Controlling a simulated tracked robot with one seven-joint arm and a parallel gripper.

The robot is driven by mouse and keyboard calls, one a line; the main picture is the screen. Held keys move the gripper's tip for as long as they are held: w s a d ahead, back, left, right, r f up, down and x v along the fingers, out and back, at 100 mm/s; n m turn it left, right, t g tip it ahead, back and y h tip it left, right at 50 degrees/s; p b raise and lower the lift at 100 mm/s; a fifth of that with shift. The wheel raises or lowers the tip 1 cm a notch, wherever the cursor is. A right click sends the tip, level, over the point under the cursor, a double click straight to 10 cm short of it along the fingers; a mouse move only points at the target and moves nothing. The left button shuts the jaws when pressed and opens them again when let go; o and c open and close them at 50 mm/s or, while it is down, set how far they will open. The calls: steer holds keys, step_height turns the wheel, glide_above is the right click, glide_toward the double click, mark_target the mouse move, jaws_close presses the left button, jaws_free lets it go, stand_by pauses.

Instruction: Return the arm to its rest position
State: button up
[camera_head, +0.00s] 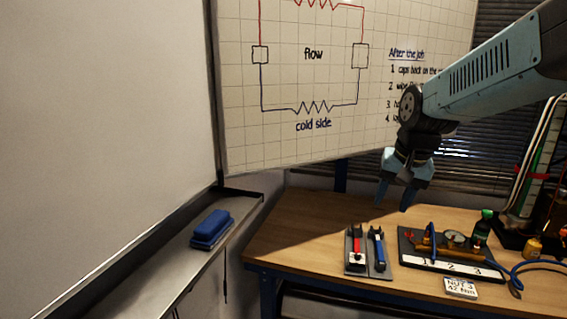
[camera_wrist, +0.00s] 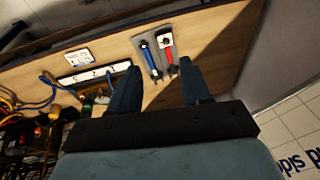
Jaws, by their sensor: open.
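My gripper (camera_head: 393,193) hangs from my blue arm above the wooden bench, with its two fingers apart and nothing between them. In the wrist view my gripper (camera_wrist: 158,92) shows both blue fingers spread, with bench surface visible between them. It is in the air behind and above the tool holder as seen from the head camera, and touches nothing that I can see. My arm reaches in from the upper right of the head view.
The bench (camera_head: 290,225) carries a red-handled tool (camera_head: 357,243) and a blue-handled tool (camera_head: 378,248) on grey holders. A whiteboard (camera_head: 240,120) stands behind; a blue eraser (camera_head: 211,228) lies on the left ledge.

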steer(key=s+r+n+t, duration=0.2)
steer(key=s+r+n, duration=0.1)
steer(key=s, duration=1)
steer(key=shift+n+t+h, duration=0.3)
steer(key=shift+n+h, duration=0.1)
